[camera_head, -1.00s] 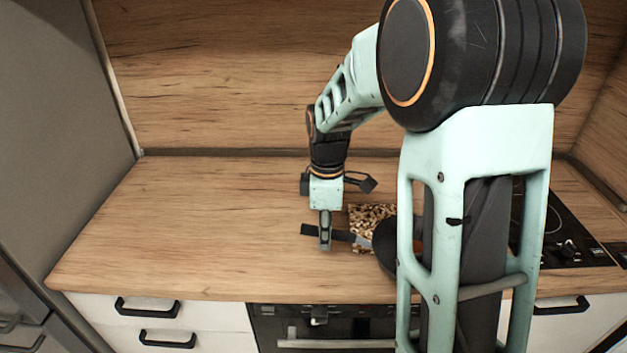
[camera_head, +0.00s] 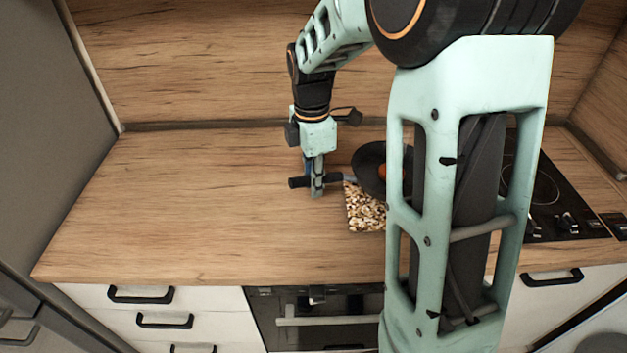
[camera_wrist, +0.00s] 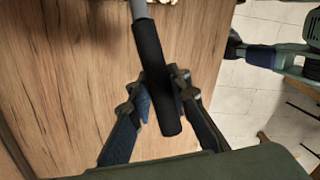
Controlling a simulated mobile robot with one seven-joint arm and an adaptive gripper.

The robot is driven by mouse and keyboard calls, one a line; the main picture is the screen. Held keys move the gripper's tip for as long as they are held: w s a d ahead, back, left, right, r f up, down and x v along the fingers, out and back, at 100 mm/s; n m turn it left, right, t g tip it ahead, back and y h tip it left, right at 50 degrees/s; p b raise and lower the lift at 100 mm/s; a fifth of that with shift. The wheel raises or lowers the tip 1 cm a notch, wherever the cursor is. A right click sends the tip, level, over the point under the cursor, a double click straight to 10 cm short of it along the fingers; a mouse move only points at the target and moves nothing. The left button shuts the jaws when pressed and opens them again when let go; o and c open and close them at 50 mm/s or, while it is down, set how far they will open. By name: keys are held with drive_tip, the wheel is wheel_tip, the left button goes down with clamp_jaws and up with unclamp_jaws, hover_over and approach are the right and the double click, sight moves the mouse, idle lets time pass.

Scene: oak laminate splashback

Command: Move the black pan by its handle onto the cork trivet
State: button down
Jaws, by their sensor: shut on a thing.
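The black pan (camera_head: 368,163) is partly hidden behind my arm in the head view. Its handle (camera_head: 298,183) points left. My gripper (camera_head: 317,189) is shut on the handle, and in the wrist view the two fingers (camera_wrist: 160,85) sit on either side of the black handle (camera_wrist: 150,52). The speckled cork trivet (camera_head: 362,212) lies on the counter, its right side hidden by my arm. The pan appears at the trivet's far right, overlapping its back edge in the picture. I cannot tell whether the pan is lifted.
An orange-red item (camera_head: 383,171) shows in the pan, partly hidden. A black hob (camera_head: 560,215) is at the right of the wooden counter (camera_head: 190,200). The counter's left side is clear. The wooden splashback (camera_head: 200,60) stands behind.

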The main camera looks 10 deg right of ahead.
drive_tip(key=shift+f, duration=0.3)
drive_tip(key=shift+f+b, duration=2.5)
drive_tip(key=shift+f, duration=1.4)
drive_tip(key=c, duration=1.8)
unclamp_jaws()
drive_tip(key=shift+o, duration=0.4)
drive_tip(key=shift+s+f, duration=0.1)
drive_tip(key=shift+f, duration=0.05)
drive_tip(key=shift+a, duration=0.1)
